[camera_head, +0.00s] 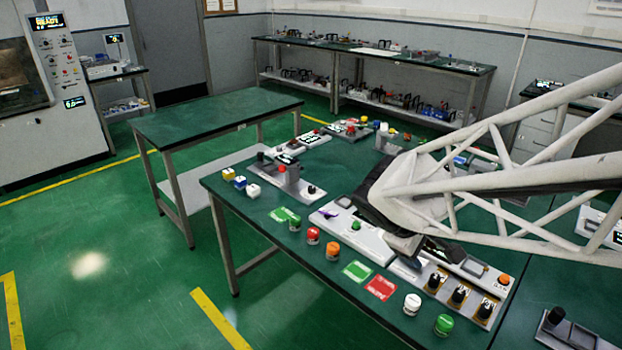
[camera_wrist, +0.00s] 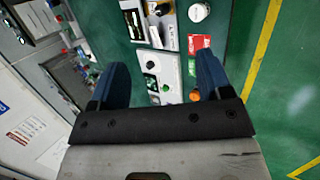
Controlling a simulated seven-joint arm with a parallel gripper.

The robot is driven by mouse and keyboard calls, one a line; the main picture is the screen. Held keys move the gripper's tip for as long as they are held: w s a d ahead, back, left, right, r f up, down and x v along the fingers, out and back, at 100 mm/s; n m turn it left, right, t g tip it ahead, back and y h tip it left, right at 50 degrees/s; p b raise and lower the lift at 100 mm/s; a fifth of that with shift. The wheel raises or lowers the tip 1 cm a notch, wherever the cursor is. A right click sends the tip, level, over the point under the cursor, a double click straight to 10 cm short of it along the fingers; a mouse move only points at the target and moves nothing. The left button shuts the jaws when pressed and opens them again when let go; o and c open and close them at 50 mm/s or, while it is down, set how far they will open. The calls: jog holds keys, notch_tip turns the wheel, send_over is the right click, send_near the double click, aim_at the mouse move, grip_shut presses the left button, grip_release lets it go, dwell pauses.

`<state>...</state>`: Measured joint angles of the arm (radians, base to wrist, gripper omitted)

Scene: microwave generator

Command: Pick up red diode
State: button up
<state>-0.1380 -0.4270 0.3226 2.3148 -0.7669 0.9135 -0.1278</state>
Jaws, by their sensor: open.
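The red diode is most likely the small red-topped cylinder (camera_head: 313,236) in the head view. It stands upright near the table's front edge, between a green cylinder (camera_head: 295,223) and an orange one (camera_head: 333,252). I cannot make it out in the wrist view, where my own gripper body covers the lower part. My gripper (camera_wrist: 158,58) is open, with two blue fingers wide apart and nothing between them. It is above the table, over the white device panels, to the right of the red cylinder in the head view.
A green card (camera_head: 357,271), a red card (camera_head: 381,288), a white cylinder (camera_head: 412,304) and another green cylinder (camera_head: 444,325) continue the front row. A panel with black knobs (camera_head: 459,294) lies behind them. White, blue and yellow cubes (camera_head: 240,182) stand at the left corner.

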jog(key=w+a+f+n+t+h, duration=0.2)
jog(key=w+a+f+n, duration=0.15)
jog(key=w+n, duration=0.45)
jog(key=n+t+y, duration=0.4)
jog(key=n+t, duration=0.4)
jog(key=n, duration=0.8)
send_near(311, 235)
jog(key=w+d, duration=0.1)
jog(key=w, duration=0.1)
jog(key=w+d+f, duration=0.1)
jog(key=shift+w+d, duration=0.15)
jog(key=shift+w, duration=0.2)
jog(key=shift+a+f, duration=0.35)
jog(key=shift+f, duration=0.05)
jog(key=shift+x, duration=1.3)
jog(key=shift+w, duration=0.1)
jog(key=shift+x, duration=2.55)
